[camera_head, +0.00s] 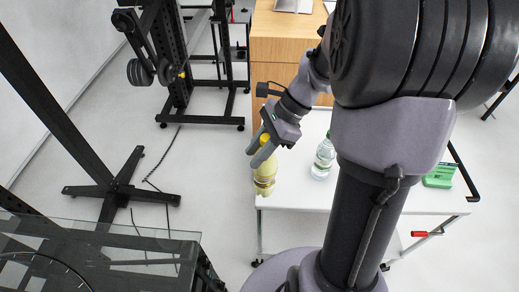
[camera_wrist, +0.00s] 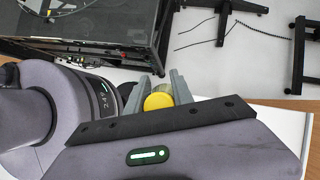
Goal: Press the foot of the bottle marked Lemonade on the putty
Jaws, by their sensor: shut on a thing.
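A bottle with a yellow cap and pale yellow contents (camera_head: 264,181) is upright or nearly so at the left edge of the white table (camera_head: 300,196). Its label is too small to read, so I cannot confirm Lemonade. My gripper (camera_head: 259,151) is shut on this bottle near its top. In the wrist view the yellow cap (camera_wrist: 158,101) sits between the two grey fingers of my gripper (camera_wrist: 155,92). I cannot tell whether the bottle's foot touches the table or hangs clear. I cannot make out the putty in either view.
A clear bottle with a green-and-white label (camera_head: 323,158) stands on the white table. A green object (camera_head: 439,176) lies at its right. A wooden cabinet (camera_head: 285,45) is behind. A glass-topped table (camera_head: 140,246) is at lower left, with open floor between.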

